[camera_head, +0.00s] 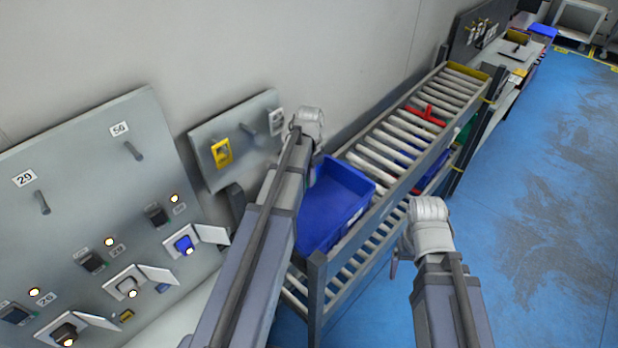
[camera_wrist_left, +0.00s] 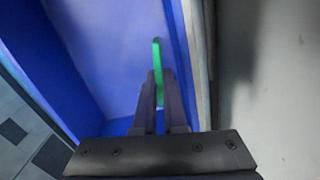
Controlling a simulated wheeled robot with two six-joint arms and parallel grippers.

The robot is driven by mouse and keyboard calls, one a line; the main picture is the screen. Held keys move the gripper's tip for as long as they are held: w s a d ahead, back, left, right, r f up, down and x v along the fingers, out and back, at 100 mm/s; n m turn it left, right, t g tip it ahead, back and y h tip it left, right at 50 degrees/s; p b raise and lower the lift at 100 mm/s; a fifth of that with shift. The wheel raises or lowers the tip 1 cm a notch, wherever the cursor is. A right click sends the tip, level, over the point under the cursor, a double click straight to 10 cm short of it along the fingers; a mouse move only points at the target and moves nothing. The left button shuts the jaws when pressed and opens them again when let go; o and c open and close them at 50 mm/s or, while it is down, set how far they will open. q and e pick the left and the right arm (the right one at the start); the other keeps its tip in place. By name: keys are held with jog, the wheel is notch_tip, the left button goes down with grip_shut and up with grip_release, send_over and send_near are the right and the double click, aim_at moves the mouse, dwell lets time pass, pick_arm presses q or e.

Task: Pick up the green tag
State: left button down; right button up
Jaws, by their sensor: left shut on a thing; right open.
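The green tag (camera_wrist_left: 158,62) shows edge-on as a thin upright strip in the left wrist view, inside the blue bin (camera_wrist_left: 85,45). My left gripper (camera_wrist_left: 158,85) is shut on its lower end. In the head view the left wrist (camera_head: 307,122) is at the back edge of the blue bin (camera_head: 335,205); the left fingers and the green tag are hidden there. My right gripper (camera_head: 396,262) hangs in front of the rack, mostly hidden by its wrist. It is open and away from the bin.
The bin sits on a roller rack (camera_head: 380,150), with a red item (camera_head: 428,115) farther along. A small panel (camera_head: 205,135) with a yellow tag (camera_head: 221,153) and a larger numbered panel (camera_head: 75,215) stand at left. Blue floor (camera_head: 545,240) at right is clear.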

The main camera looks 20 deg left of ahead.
pick_arm(q)
notch_tip(320, 180, up, 5)
jog(key=p, duration=0.4)
jog(key=shift+r, duration=0.15)
jog(key=s+d, duration=0.3)
jog(key=d, duration=0.6)
jog(key=s+d, duration=0.3)
jog(key=d, duration=0.6)
jog(key=shift+s+d+f, duration=0.25)
jog(key=shift+d, duration=0.05)
jog(key=shift+f+b, duration=0.15)
jog(key=shift+b, duration=0.15)
